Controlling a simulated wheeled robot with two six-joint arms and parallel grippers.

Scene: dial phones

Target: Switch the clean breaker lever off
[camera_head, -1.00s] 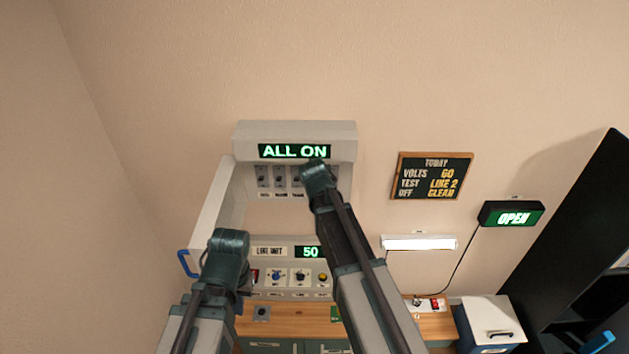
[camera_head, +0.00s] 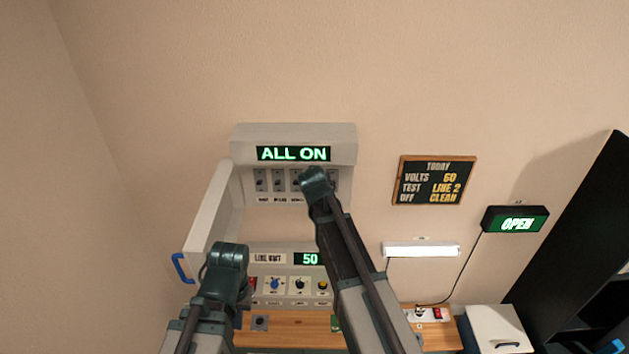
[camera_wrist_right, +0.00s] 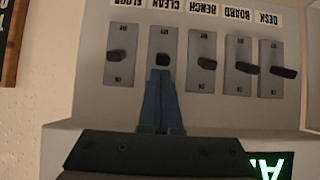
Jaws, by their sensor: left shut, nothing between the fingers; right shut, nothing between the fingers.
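The clean breaker lever (camera_wrist_right: 163,60) is a dark stub on a grey switch plate in the right wrist view, where the panel appears upside down under a CLEAN label. My right gripper (camera_wrist_right: 160,80) is shut and empty, its blue fingertips right at this lever; I cannot tell whether they touch. In the head view the breaker panel (camera_head: 345,140) has a display (camera_head: 293,154) reading ALL ON, and my right arm covers part of its lever row. My left gripper (camera_head: 243,290) is low by the lower panel, mostly hidden behind its own arm, and holds nothing.
Neighbouring levers (camera_wrist_right: 117,56) (camera_wrist_right: 207,63) stand close on both sides of the clean one. The panel door (camera_head: 208,215) hangs open at left with a blue handle (camera_head: 180,267). A lower panel has knobs (camera_head: 299,284) and a display (camera_head: 306,259) reading 50. A notice board (camera_head: 433,180) hangs right.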

